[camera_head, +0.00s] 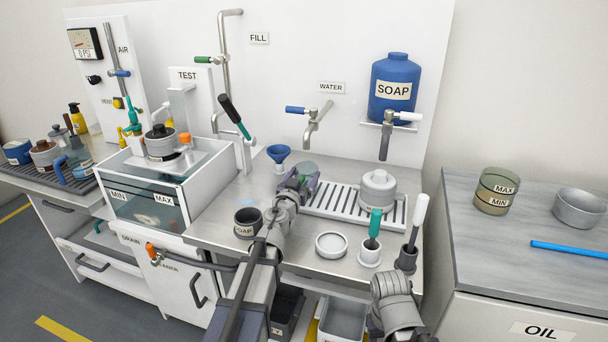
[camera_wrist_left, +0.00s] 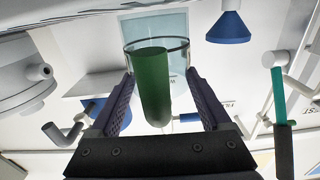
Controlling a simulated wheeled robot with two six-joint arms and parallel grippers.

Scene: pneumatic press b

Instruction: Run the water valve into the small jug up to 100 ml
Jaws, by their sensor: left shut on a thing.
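My left gripper (camera_head: 298,183) is shut on the green handle (camera_wrist_left: 153,85) of the small clear jug (camera_head: 308,168), which also shows between the fingers in the left wrist view (camera_wrist_left: 177,48). The jug is mostly hidden behind the gripper in the head view. No water level or 100 ml mark can be read. The water valve (camera_head: 319,122) is on the back wall under the WATER label, with a blue lever (camera_head: 295,109) pointing left. Its spout end is just above the jug in the picture; I cannot tell if they line up in depth. My right gripper is out of view.
A blue funnel (camera_head: 278,153) is left of the jug. A slatted drain tray (camera_head: 325,205) with a lidded metal pot (camera_head: 377,190) lies to the right. A dark soap cup (camera_head: 247,222), a white dish (camera_head: 331,245) and two brush holders stand in front. The soap tank (camera_head: 394,75) hangs at right.

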